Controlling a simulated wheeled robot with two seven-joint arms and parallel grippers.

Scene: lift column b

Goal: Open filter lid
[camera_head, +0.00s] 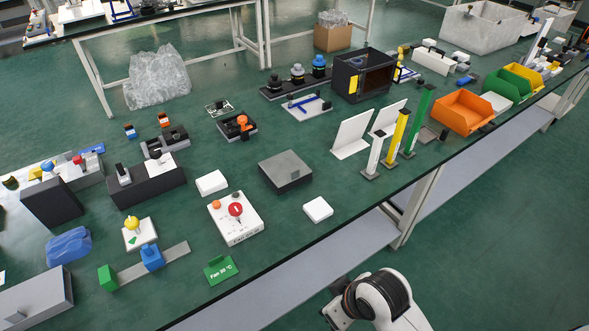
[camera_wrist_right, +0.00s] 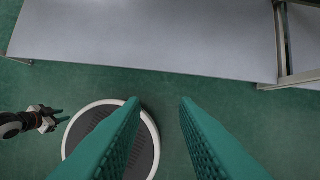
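No part is clearly marked as the filter. A low dark square box with a flat grey top (camera_head: 286,169) sits mid-bench, its top apparently closed; I cannot tell whether this top is the filter lid. My right gripper (camera_wrist_right: 159,101) has two green ribbed fingers, held wide apart with nothing between them. It is over the floor in front of the bench, away from the box. A small gripper on an arm at the left of the right wrist view (camera_wrist_right: 42,119) appears to be my left one; its fingers are too small to read.
The green bench top carries a white panel with a red button (camera_head: 236,218), a green "Fan" sign (camera_head: 220,270), white blocks (camera_head: 318,210), upright plates and coloured posts, and an orange bin (camera_head: 463,111). A grey lower shelf (camera_wrist_right: 150,35) runs beneath its front edge. Bench space around the grey-topped box is fairly clear.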

